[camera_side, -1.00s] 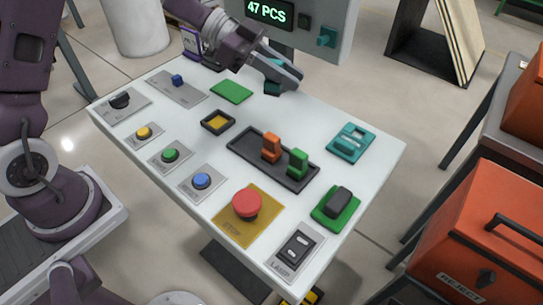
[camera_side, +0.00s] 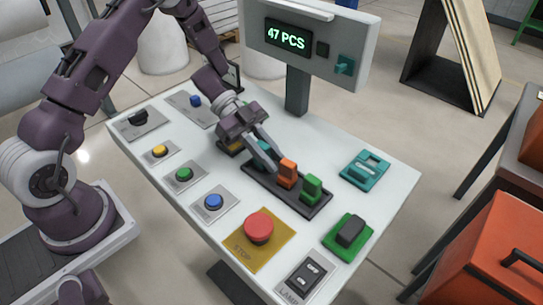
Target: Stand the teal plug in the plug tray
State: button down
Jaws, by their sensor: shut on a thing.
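The teal plug (camera_side: 265,147) is in my gripper (camera_side: 266,159), largely hidden by the fingers. My gripper is shut on it at the left end of the dark plug tray (camera_side: 266,182), reaching down from the upper left. I cannot tell whether the plug's foot touches the tray. An orange plug (camera_side: 287,173) stands upright in the middle of the tray, close to the right of my fingers. A green plug (camera_side: 311,189) stands upright to its right.
A teal block base (camera_side: 363,170) lies behind the tray, and a green pad with a dark block (camera_side: 348,234) lies to its right. A red stop button (camera_side: 259,226) and a blue button (camera_side: 213,202) are in front. The display post (camera_side: 297,92) rises behind.

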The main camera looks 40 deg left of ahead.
jog(key=shift+f, duration=0.1)
jog(key=c, duration=1.3)
grip_release()
